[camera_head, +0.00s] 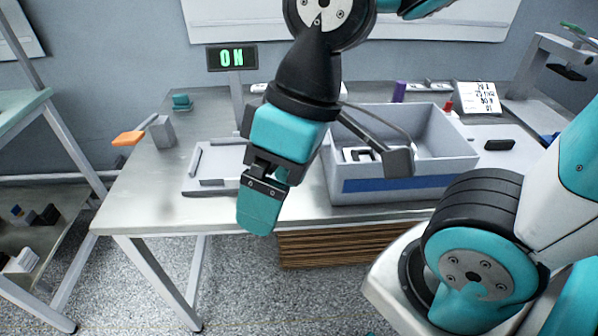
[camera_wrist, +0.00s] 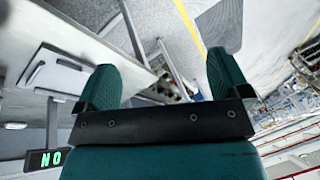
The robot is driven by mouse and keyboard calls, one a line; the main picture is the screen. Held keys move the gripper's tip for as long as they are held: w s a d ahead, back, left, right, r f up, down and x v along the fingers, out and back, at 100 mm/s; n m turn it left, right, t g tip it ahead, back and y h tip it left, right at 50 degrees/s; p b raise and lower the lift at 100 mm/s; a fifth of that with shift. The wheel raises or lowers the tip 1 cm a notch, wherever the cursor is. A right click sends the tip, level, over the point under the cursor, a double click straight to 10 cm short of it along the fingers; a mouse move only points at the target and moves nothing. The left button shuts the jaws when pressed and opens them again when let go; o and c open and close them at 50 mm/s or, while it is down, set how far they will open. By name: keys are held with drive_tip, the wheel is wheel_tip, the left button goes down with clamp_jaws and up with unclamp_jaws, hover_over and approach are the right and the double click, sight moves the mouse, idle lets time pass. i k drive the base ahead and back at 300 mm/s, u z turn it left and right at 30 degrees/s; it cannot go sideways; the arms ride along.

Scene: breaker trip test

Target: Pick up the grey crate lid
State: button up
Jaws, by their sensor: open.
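A flat light-grey panel with raised strips (camera_head: 205,187) lies on the table left of the crate; it looks like the grey crate lid, though I cannot be sure. My gripper partly covers its right side in the head view. A similar pale panel shows at the left of the wrist view (camera_wrist: 62,78). The open grey crate (camera_head: 400,186) with a blue band stands right of my gripper. My gripper (camera_head: 260,212) points down in front of the table's near side, apart from the panel. In the wrist view its teal fingers (camera_wrist: 164,80) are spread and empty.
The table (camera_head: 150,212) has a lit ON sign (camera_head: 232,57) at the back. A grey block (camera_head: 162,132), an orange piece (camera_head: 128,138) and a teal piece (camera_head: 181,102) stand at the left. Wooden slats (camera_head: 345,246) are below the table. The table's front left is clear.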

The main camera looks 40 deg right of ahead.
sight(510, 147)
drive_tip(key=z, duration=2.05)
